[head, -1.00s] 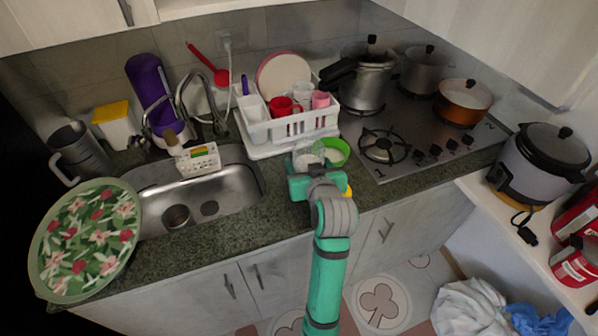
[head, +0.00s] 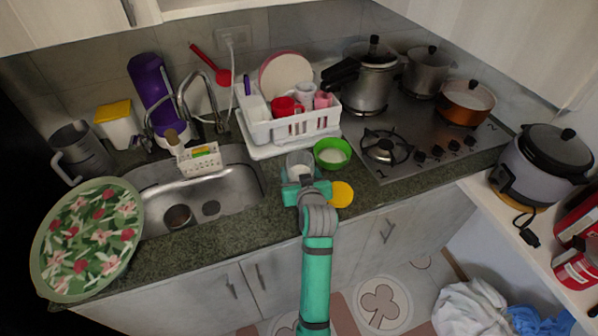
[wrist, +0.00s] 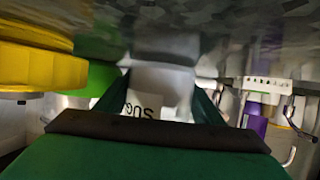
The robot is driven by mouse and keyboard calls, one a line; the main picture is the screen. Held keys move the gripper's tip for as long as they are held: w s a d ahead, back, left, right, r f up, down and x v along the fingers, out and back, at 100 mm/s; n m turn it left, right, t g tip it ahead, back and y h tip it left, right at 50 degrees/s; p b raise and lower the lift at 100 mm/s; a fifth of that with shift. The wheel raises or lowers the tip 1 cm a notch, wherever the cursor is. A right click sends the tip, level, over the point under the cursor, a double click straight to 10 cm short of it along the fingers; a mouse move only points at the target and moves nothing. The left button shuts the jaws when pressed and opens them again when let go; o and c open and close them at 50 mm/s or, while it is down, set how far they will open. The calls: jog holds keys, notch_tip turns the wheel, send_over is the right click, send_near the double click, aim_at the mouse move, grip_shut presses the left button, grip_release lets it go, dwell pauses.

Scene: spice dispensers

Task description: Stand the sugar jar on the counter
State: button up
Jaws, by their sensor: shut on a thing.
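The sugar jar (head: 299,160) is clear with white in its lower part and an open top. It stands roughly upright at the counter's front, between sink and green bowl. My gripper (head: 301,182) is shut on it from the front. In the upside-down wrist view, the jar (wrist: 162,82) sits between my fingers (wrist: 158,100), with part of its dark lettering showing. I cannot tell whether its base touches the counter (head: 250,217). The green bowl (head: 332,152) holds white stuff, to the right behind the jar. A yellow lid (head: 341,195) is right of my gripper.
A white dish rack (head: 292,132) with cups stands behind the jar. The sink (head: 215,186) is to the left and the stove (head: 425,140) to the right. A narrow clear strip of counter runs along the front edge left of my gripper.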

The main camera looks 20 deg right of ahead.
aim_at(300, 172)
jog(key=o, duration=1.6)
jog(key=shift+f, duration=0.1)
jog(key=shift+s, duration=0.1)
jog(key=v, duration=1.2)
